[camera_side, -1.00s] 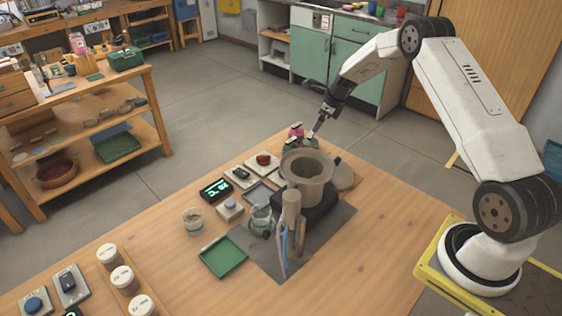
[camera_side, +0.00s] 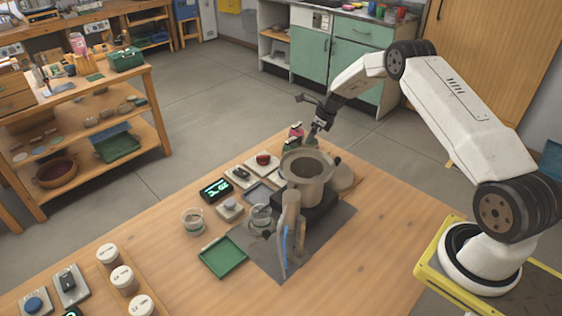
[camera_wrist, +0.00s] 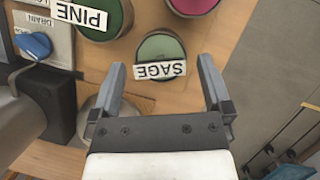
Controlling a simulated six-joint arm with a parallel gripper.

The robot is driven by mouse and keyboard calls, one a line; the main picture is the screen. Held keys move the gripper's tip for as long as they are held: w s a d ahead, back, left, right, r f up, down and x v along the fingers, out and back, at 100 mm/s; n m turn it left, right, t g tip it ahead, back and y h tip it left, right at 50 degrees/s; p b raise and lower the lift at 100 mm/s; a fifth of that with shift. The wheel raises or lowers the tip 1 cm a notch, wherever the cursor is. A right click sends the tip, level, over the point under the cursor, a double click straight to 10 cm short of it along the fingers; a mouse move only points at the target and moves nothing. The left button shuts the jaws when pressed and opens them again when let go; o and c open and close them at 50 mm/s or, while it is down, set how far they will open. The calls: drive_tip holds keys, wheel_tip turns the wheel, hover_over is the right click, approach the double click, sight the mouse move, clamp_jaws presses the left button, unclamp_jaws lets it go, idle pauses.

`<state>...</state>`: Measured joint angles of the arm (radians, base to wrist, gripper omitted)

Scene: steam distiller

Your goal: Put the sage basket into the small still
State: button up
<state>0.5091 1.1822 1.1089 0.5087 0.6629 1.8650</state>
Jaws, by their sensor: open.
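The sage basket (camera_wrist: 158,48) is a round, pale green container with an upside-down SAGE label (camera_wrist: 160,71) in the wrist view. My gripper (camera_wrist: 162,66) is open and empty, its fingers spread to either side of the label's near side; I cannot tell its height above the basket. In the side view my gripper (camera_side: 316,135) points down behind the small still and mostly hides the sage basket. The small still (camera_side: 306,182) is a beige-grey pot with an open round mouth, standing on a dark base in front of the gripper.
A green PINE basket (camera_wrist: 103,16) and a pink basket (camera_wrist: 193,5) flank the sage one. A flat round lid (camera_side: 343,178) lies right of the still. A glass jar (camera_side: 261,217), a green tray (camera_side: 222,257) and a black display (camera_side: 215,190) are nearby. The right tabletop is clear.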

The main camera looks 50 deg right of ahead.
drive_tip(key=shift+w+a+f, duration=0.1)
drive_tip(key=shift+w+f, duration=0.15)
drive_tip(key=shift+f, duration=0.45)
drive_tip(key=shift+c, duration=0.2)
clamp_jaws()
drive_tip(key=shift+r, duration=0.2)
